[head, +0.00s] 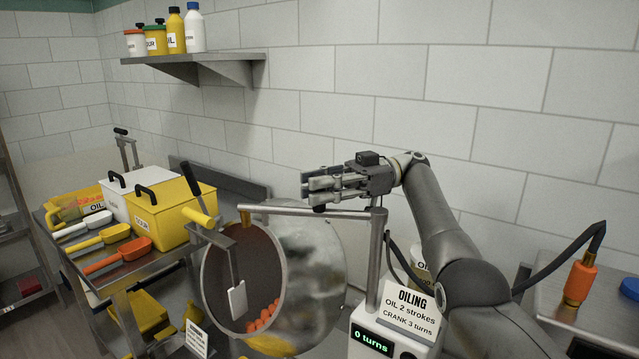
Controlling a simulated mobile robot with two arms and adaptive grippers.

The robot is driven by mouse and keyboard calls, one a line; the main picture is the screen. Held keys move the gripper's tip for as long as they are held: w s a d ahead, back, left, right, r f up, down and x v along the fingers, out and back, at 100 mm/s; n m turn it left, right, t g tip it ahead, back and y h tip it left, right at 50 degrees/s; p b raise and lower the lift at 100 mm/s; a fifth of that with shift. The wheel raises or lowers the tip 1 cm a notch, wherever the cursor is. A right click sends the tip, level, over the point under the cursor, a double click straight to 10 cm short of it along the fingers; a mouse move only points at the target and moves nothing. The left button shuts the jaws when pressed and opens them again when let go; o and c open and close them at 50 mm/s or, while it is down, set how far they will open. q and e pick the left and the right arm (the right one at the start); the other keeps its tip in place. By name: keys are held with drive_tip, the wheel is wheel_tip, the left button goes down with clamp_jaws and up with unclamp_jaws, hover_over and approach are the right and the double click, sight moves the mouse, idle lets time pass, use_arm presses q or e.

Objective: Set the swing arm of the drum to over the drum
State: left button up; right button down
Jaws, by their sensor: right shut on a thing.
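The drum (315,265) is a shiny metal vessel with its open mouth facing left and orange pieces low inside. The swing arm (275,209) is a horizontal metal bar running left from an upright post (375,262) and passing above the drum. Its left end reaches near the drum's mouth. My left gripper is not in view.
A display (371,340) reads "0 turns". Bins (172,208) and scoops (125,255) fill the left table. A shelf (190,57) holds bottles.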

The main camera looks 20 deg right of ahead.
drive_tip(key=shift+f, duration=0.1)
drive_tip(key=c, duration=1.3)
unclamp_jaws()
drive_tip(key=shift+s, duration=0.15)
